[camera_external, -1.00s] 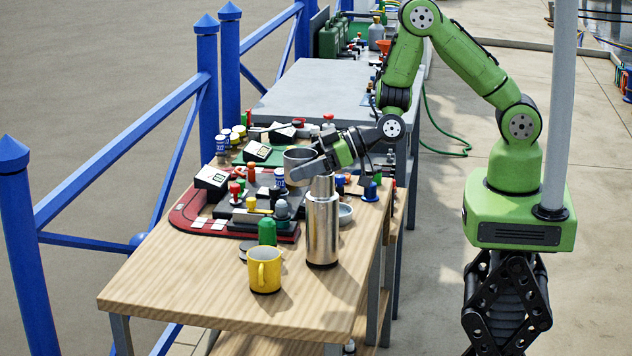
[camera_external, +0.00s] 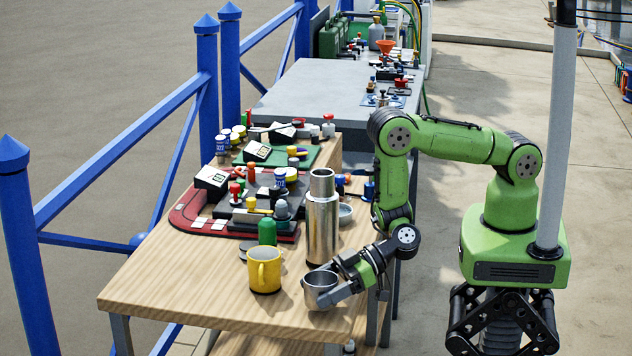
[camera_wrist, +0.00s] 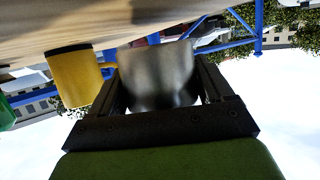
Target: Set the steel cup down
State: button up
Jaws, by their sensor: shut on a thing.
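The steel cup (camera_external: 319,288) is at the near right part of the wooden table (camera_external: 190,290), upright, close to the right edge. In the wrist view the steel cup (camera_wrist: 158,75) sits between the two fingers. My gripper (camera_external: 335,290) is shut on it from the right side, low beside the table top. In the wrist view my gripper (camera_wrist: 160,95) shows a finger on each side of the cup. I cannot tell for sure whether the cup's base touches the table.
A yellow mug (camera_external: 264,272) stands left of the cup; it also shows in the wrist view (camera_wrist: 75,78). A tall steel flask (camera_external: 322,225) stands just behind the cup. A small bowl (camera_external: 345,213) and a green cylinder (camera_external: 267,232) are farther back. The table's front left is clear.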

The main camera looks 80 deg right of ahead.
notch_tip(320, 180, down, 2)
jog(key=shift+f+b, duration=0.1)
jog(key=shift+b, duration=0.2)
jog(key=shift+r, duration=0.2)
jog(key=shift+f, duration=0.1)
jog(key=o, duration=1.2)
